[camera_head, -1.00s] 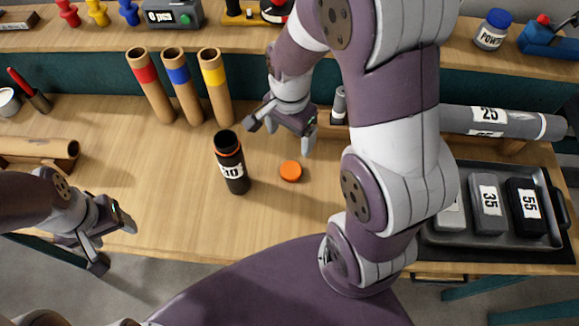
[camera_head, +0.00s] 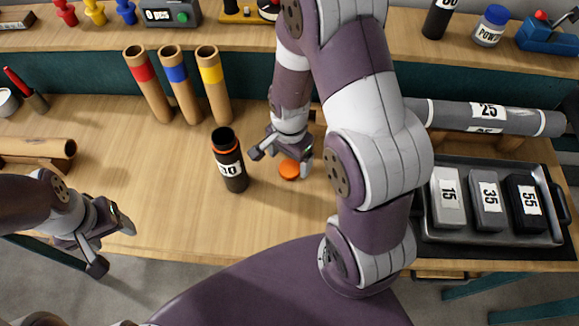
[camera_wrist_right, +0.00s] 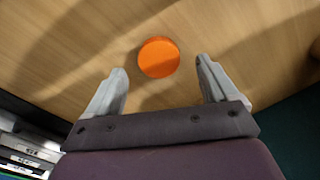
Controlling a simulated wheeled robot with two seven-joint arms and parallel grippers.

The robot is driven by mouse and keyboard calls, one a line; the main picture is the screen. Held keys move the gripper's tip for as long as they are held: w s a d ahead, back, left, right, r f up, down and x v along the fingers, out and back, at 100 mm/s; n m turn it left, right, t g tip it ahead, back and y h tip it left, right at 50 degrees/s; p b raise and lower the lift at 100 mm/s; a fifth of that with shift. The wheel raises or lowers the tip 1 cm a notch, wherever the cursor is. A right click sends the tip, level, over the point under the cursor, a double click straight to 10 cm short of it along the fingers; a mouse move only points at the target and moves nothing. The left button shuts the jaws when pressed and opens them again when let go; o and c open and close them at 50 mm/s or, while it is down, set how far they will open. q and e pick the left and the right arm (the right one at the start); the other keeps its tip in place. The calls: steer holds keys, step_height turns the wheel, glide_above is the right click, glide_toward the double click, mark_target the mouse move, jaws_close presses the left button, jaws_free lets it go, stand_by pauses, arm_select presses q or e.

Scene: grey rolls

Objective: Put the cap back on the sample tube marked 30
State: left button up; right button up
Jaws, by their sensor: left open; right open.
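The sample tube marked 30 (camera_head: 229,170) is black with an orange ring near its open top and a white label. It stands upright on the table. The orange cap (camera_head: 289,169) lies on the table to the right of the tube. My right gripper (camera_head: 279,156) is open and empty, just above and behind the cap. In the right wrist view the cap (camera_wrist_right: 159,57) shows ahead of the open fingertips (camera_wrist_right: 160,68), roughly centred between them, with nothing held. My left gripper (camera_head: 115,245) is open and empty near the front left table edge, away from the tube.
Three cardboard tubes with red (camera_head: 148,85), blue (camera_head: 180,85) and yellow (camera_head: 214,85) bands stand behind the tube. A tray (camera_head: 490,245) with weights marked 15, 35 and 55 is at right. A grey roll (camera_head: 485,116) lies behind it.

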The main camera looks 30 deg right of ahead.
mark_target(290, 167)
steer(key=shift+f, duration=1.5)
steer(key=shift+c, duration=0.4)
steer(key=c, duration=1.1)
steer(key=shift+r, duration=0.1)
step_height(290, 167, up, 4)
steer(key=shift+r, duration=0.15)
steer(key=s+d+r, duration=0.2)
steer(key=s, duration=0.1)
steer(key=s+d+r, duration=0.1)
steer(key=s+r, duration=0.1)
steer(key=s, duration=0.2)
steer(key=s+d+r+p, duration=0.1)
steer(key=s+d+r, duration=0.1)
steer(key=s, duration=0.1)
steer(key=shift+s+d+r, duration=0.2)
steer(key=shift+d+r, duration=0.1)
